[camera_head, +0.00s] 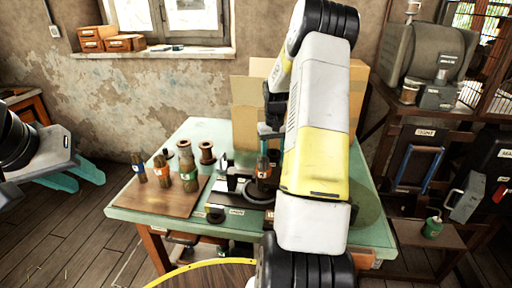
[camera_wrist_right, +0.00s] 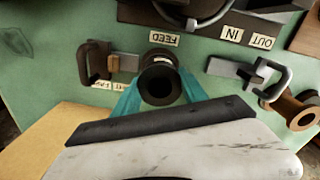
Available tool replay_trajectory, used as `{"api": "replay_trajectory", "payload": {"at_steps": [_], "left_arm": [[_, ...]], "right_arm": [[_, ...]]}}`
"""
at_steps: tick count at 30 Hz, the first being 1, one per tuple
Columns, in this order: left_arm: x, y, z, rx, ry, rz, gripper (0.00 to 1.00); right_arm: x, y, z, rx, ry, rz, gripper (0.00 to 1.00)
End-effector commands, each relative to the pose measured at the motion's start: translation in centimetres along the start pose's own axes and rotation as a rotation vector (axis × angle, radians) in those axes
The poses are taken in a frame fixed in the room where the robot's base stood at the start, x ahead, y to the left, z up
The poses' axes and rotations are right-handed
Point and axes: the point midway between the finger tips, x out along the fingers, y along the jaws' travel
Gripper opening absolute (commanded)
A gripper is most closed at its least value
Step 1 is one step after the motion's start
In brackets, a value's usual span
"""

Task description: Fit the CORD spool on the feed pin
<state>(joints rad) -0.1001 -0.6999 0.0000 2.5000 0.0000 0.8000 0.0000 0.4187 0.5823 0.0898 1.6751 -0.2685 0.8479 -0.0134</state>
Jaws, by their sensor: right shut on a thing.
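My right gripper (camera_wrist_right: 158,98) is shut on a dark brown spool (camera_wrist_right: 160,80), with a teal finger on each side of it. The wrist view looks down its open bore. The spool stands close to the FEED label (camera_wrist_right: 164,39); a pale patch shows on its far side, but I cannot read it. No feed pin shows, and I cannot tell whether the spool is seated or held above the table. In the head view my right arm hides most of this area. My left gripper (camera_head: 75,180) is open and empty, left of the table.
Cardboard (camera_head: 246,115) stands behind.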

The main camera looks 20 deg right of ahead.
Motion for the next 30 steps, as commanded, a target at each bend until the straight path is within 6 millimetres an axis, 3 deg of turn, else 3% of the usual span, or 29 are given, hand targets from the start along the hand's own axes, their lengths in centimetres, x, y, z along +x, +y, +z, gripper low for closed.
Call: {"api": "replay_trajectory", "payload": {"at_steps": [1, 4, 15, 30], "left_arm": [[0.0, 0.0, 0.0, 0.000, 0.000, 0.000, 0.36], [0.0, 0.0, 0.0, 0.000, 0.000, 0.000, 0.36], [0.0, 0.0, 0.0, 0.000, 0.000, 0.000, 0.36], [0.0, 0.0, 0.0, 0.000, 0.000, 0.000, 0.36]], "right_arm": [[0.0, 0.0, 0.0, 0.000, 0.000, 0.000, 0.56], [0.0, 0.0, 0.0, 0.000, 0.000, 0.000, 0.76], [-0.5, 0.0, 0.0, 0.000, 0.001, 0.000, 0.76], [-7.5, 0.0, -0.1, 0.000, 0.002, 0.001, 0.76]]}}
